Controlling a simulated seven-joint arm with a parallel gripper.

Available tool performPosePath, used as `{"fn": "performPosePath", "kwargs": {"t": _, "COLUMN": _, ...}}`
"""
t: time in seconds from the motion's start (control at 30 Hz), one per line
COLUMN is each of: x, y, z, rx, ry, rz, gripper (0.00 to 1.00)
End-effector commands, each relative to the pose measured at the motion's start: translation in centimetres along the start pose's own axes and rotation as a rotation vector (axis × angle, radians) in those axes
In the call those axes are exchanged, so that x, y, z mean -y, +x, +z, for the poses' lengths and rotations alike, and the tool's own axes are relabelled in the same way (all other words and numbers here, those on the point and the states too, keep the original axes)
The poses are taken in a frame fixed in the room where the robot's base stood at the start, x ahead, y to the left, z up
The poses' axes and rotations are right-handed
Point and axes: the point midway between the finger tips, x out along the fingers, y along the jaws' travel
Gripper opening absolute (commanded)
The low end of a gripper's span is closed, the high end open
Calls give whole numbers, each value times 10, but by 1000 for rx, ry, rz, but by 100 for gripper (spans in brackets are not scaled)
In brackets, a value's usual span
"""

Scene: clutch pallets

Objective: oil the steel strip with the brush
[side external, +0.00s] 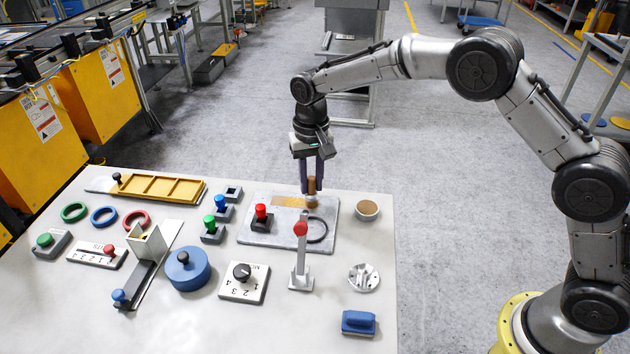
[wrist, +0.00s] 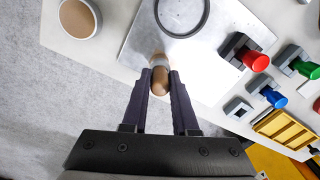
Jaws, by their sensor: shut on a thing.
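My gripper (side external: 312,188) is shut on the brush (side external: 311,201), which is held upright by its wooden handle. In the wrist view the brush (wrist: 159,80) shows between the two fingers (wrist: 160,84). The brush is low over the back edge of a grey plate (side external: 250,240); I cannot tell whether its bristles touch. A flat tan strip (side external: 288,201) lies on the plate just left of the brush; I cannot tell if this is the steel strip with oil on it. A cup with tan contents (side external: 367,210) stands right of the plate; it also shows in the wrist view (wrist: 78,18).
A dark ring (side external: 317,231) and a red-knobbed block (side external: 262,218) are on the plate. A red-topped lever (side external: 300,255) stands in front. Blue and green knobs, a yellow tray (side external: 160,188) and coloured rings are to the left. The table's back edge is close behind the brush.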

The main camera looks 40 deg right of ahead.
Motion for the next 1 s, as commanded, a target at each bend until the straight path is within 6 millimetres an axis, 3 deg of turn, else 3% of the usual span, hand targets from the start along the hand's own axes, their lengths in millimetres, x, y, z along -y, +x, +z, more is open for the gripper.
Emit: {"fn": "performPosePath", "kwargs": {"t": 1.0, "x": 35, "y": 1, "z": -16, "rx": -1, "ry": -1, "rz": -1, "gripper": 0}}
